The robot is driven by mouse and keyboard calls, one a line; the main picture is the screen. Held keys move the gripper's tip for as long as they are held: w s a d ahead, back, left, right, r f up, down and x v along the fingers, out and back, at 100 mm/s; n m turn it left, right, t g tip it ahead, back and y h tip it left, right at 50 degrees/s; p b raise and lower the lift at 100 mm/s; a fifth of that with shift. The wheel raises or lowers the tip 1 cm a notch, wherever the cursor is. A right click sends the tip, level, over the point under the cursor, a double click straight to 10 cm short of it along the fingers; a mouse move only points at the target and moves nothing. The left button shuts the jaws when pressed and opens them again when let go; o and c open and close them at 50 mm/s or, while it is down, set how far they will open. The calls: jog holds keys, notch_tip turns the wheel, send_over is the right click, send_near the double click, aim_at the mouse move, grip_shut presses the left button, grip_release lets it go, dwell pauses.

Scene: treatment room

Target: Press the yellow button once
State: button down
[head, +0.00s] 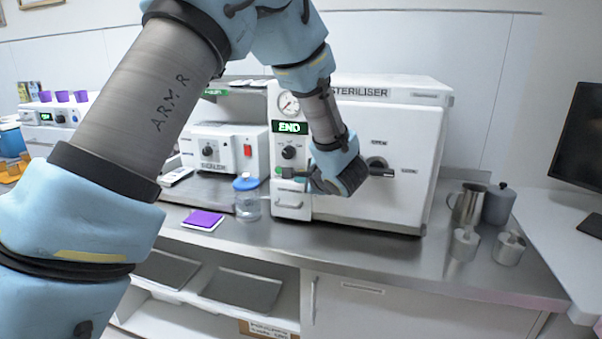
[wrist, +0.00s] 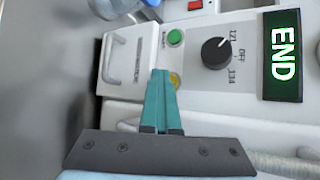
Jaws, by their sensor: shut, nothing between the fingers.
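The yellow button (wrist: 175,80) is on the steriliser's white front panel, low in the wrist view's middle. My gripper's teal fingertips (wrist: 160,73) are shut, with nothing between them, and partly cover the button. The fingertips look very close to it; I cannot tell whether they touch. A green button (wrist: 175,38) and a black dial (wrist: 215,53) are on the same panel. In the head view my gripper is in front of the panel below the END display (head: 289,127), and I cannot make out the yellow button there.
The steriliser's large door (head: 385,145) with a black handle is right of the panel. A jar with a blue lid (head: 246,184) and a purple pad (head: 203,219) are on the counter to the left. Metal pots (head: 468,204) stand at the right.

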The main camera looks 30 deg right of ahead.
jog(key=shift+w+d+r+p, duration=0.1)
jog(key=shift+d+r+p, duration=0.2)
jog(key=shift+d+p, duration=0.2)
dwell(0.6)
jog(key=shift+w+p, duration=0.25)
jog(key=shift+p, duration=0.2)
dwell(0.8)
jog(key=shift+s+r+p, duration=0.1)
jog(key=shift+s+p, duration=0.05)
jog(key=shift+p, duration=0.5)
jog(key=shift+s, duration=0.1)
jog(key=s+a+p, duration=0.2)
jog(key=s+a, duration=0.1)
jog(key=shift+s+a+f, duration=0.2)
jog(key=shift+s+f, duration=0.1)
jog(key=shift+f, duration=0.05)
dwell(0.7)
